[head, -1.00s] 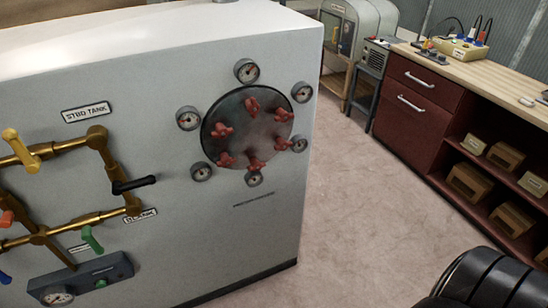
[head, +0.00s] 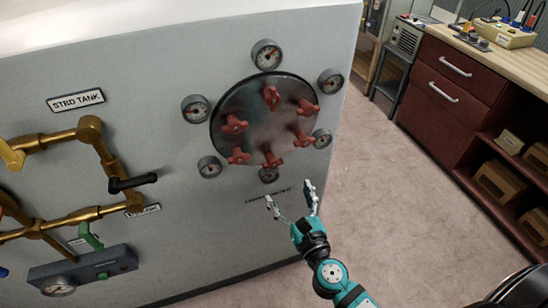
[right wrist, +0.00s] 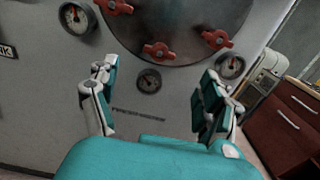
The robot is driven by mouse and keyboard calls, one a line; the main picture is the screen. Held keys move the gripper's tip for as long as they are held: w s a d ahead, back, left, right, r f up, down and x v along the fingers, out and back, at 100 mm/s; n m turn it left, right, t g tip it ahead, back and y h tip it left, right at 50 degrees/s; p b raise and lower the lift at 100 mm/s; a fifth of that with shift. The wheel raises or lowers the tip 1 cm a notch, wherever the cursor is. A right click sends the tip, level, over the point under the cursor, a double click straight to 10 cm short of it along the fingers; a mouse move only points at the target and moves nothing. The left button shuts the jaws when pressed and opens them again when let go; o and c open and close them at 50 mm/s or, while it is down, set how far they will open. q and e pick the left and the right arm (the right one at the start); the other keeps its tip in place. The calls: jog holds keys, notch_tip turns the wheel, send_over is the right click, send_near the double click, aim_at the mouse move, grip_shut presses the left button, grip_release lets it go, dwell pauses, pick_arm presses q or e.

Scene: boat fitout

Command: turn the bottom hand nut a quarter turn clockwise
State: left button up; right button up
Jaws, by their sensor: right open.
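The bottom hand nut (head: 271,160) is a red winged knob at the lower edge of the round grey cover (head: 262,125). In the right wrist view the nut (right wrist: 157,50) shows above the gap between my fingers, with its wings roughly level. My right gripper (head: 290,194) is open and empty, below the cover and apart from the nut. Its two fingers also show in the right wrist view (right wrist: 157,77), spread wide. My left gripper is not in view.
Several other red hand nuts (head: 302,139) ring the cover, with round gauges around it. A small gauge (head: 268,175) sits just under the bottom nut. Brass pipes with a black lever (head: 132,183) are at left. A red cabinet (head: 450,90) stands right, across open floor.

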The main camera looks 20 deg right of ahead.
aim_at(274, 165)
jog(key=w+p, duration=0.1)
jog(key=w, duration=1)
jog(key=shift+w+a, duration=0.15)
jog(key=shift+w, duration=0.65)
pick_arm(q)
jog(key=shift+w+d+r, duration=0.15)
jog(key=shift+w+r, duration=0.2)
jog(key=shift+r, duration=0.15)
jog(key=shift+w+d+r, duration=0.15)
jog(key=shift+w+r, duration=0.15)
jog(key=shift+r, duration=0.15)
pick_arm(e)
jog(key=c, duration=1.2)
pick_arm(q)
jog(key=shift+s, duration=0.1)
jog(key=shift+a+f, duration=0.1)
